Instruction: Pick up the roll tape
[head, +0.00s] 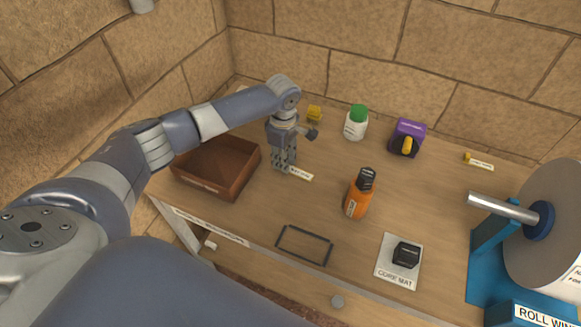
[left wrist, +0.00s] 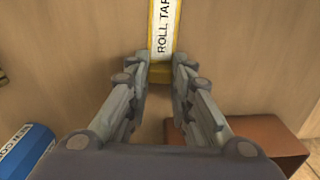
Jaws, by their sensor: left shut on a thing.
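The roll tape (left wrist: 164,30) is a flat white strip with yellow edges and the printed words "ROLL TAP…", cut off at the top of the left wrist view. Its near yellow end sits between the fingertips of my left gripper (left wrist: 160,80), which is shut on it. In the head view my left gripper (head: 283,160) points down at the table just right of the brown tray, and the white label face of the tape (head: 301,174) shows beside the fingertips. The gripper hides the tape's other end there. My right gripper is not in view.
A brown open tray (head: 218,186) stands left of the gripper. An orange bottle (head: 358,196), a white bottle with green cap (head: 356,122), a purple box (head: 407,138) and a core mat (head: 385,270) stand to the right. A blue roll winder (head: 490,262) is far right.

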